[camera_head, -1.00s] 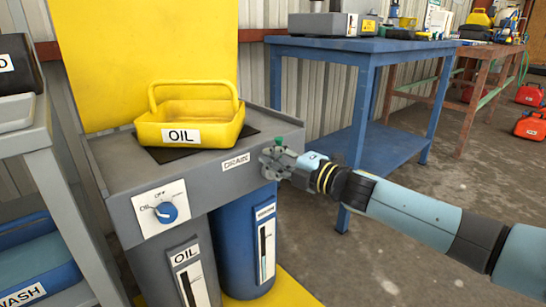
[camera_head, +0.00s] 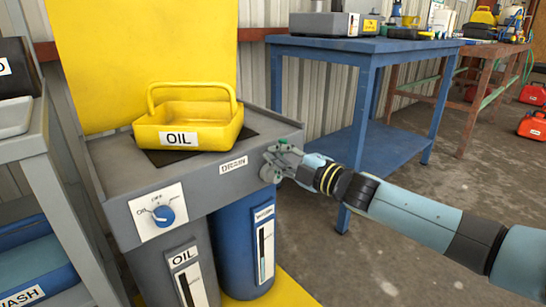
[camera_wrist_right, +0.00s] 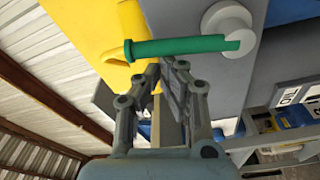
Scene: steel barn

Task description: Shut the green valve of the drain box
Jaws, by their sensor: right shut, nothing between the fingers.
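The grey drain box (camera_head: 110,172) carries a DRAIN label on its front. Its green valve handle (camera_head: 283,142) shows as a small green bit at the front right corner, mostly hidden by my right gripper (camera_head: 272,161). In the right wrist view the green handle (camera_wrist_right: 178,47) is a bar lying across the picture, joined at its right end to a round pale hub (camera_wrist_right: 229,22). My right gripper (camera_wrist_right: 162,70) is shut and empty, its fingertips just below the bar in that view. I cannot tell whether they touch it. My left gripper is out of view.
A yellow OIL tray (camera_head: 205,132) sits on the box top. A blue selector knob (camera_head: 164,215) is on the front panel. A blue drum (camera_head: 240,255) stands beneath the right side. A blue table (camera_head: 340,45) stands behind my right arm.

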